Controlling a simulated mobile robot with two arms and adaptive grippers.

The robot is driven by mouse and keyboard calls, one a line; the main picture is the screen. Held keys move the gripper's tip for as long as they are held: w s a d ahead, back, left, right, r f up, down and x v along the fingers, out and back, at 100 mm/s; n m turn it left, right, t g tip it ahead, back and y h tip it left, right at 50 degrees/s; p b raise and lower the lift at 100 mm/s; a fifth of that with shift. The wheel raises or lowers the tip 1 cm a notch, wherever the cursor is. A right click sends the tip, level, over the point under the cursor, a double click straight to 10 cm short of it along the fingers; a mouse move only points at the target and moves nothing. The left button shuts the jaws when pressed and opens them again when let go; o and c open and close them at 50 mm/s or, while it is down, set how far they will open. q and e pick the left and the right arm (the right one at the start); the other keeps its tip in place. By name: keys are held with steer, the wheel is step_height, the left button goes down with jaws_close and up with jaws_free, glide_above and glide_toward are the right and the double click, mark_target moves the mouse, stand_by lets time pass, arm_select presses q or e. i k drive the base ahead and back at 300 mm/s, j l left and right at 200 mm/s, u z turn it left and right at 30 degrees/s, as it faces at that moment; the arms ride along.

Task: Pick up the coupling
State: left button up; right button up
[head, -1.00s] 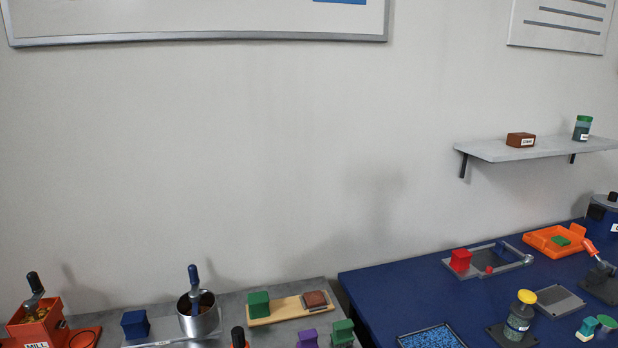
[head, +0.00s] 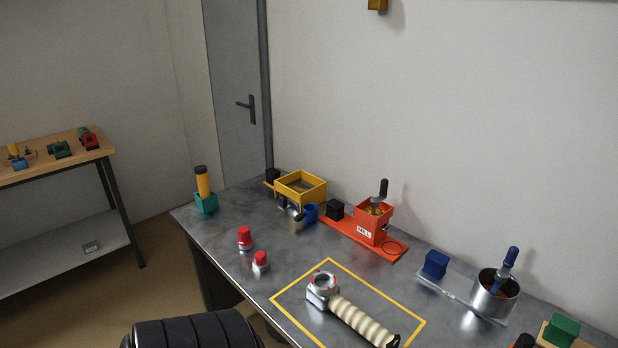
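A silver metal coupling (head: 322,290) with a round opening sits on the grey metal table inside a yellow outlined rectangle. A cream ribbed hose (head: 362,321) extends from it toward the lower right, ending at a dark end piece. The coupling has a small red mark near its top. Neither of my grippers is in view.
Two red-capped pieces (head: 245,238) stand left of the outline. Behind are a yellow tray (head: 300,188), an orange mill (head: 373,222) and a teal holder (head: 206,203). A steel pot (head: 495,296) stands at right. A dark ribbed shape (head: 195,331) fills the lower left.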

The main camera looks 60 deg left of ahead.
mark_target(245, 241)
steer(key=u, duration=2.4)
